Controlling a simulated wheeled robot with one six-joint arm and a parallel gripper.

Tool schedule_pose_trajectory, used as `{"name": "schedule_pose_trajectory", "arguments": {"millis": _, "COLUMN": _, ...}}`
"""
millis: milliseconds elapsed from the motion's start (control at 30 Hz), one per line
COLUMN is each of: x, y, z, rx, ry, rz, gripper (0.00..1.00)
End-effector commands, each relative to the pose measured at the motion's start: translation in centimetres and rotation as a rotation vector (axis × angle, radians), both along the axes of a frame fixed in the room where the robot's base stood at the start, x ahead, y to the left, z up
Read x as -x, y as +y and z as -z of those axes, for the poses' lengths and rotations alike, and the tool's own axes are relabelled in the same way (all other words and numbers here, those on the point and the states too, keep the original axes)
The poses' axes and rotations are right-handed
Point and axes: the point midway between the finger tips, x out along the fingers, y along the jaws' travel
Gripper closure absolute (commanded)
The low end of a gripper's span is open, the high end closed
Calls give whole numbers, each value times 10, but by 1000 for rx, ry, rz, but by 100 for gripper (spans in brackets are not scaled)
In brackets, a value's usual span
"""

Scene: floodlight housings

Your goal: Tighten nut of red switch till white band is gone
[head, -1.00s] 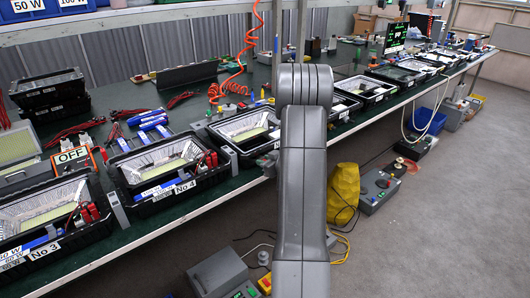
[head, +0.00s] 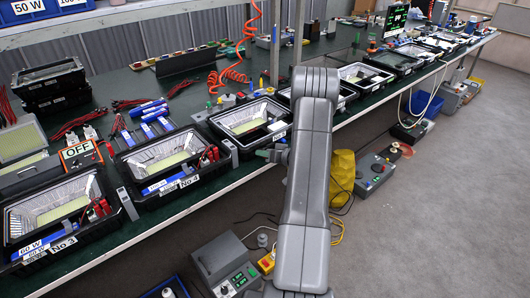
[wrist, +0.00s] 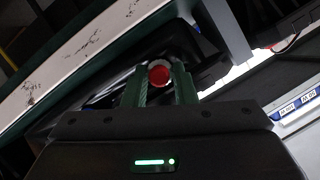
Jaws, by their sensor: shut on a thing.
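The red switch (wrist: 159,76) shows in the wrist view as a round red cap with a pale rim. It sits between the two green fingers of my gripper (wrist: 165,82), which are shut on it. I cannot make out its nut apart from the fingers, nor how much white band shows. In the head view my gripper (head: 268,154) shows only in part, left of my arm at the bench's front edge. The switch is not distinguishable there.
Black floodlight housings stand in a row along the green bench (head: 185,108), including No 3 (head: 62,215) and No 4 (head: 170,165). A grey control box (head: 225,262) and a yellow bag (head: 342,177) are on the floor. The floor at right is clear.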

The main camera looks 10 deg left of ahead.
Motion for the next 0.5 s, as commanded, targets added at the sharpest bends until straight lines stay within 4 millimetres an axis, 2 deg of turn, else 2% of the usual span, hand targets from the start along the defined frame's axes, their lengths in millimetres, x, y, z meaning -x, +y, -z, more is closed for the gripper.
{"name": "schedule_pose_trajectory", "arguments": {"millis": 400, "x": 0, "y": 0, "z": 0, "rx": -4, "ry": 5, "rz": 0, "gripper": 98}}
{"name": "schedule_pose_trajectory", "arguments": {"millis": 433, "x": 0, "y": 0, "z": 0, "rx": -4, "ry": 5, "rz": 1, "gripper": 71}}
{"name": "schedule_pose_trajectory", "arguments": {"millis": 467, "x": 0, "y": 0, "z": 0, "rx": -4, "ry": 5, "rz": 1, "gripper": 65}}
{"name": "schedule_pose_trajectory", "arguments": {"millis": 500, "x": 0, "y": 0, "z": 0, "rx": -4, "ry": 5, "rz": 1, "gripper": 65}}
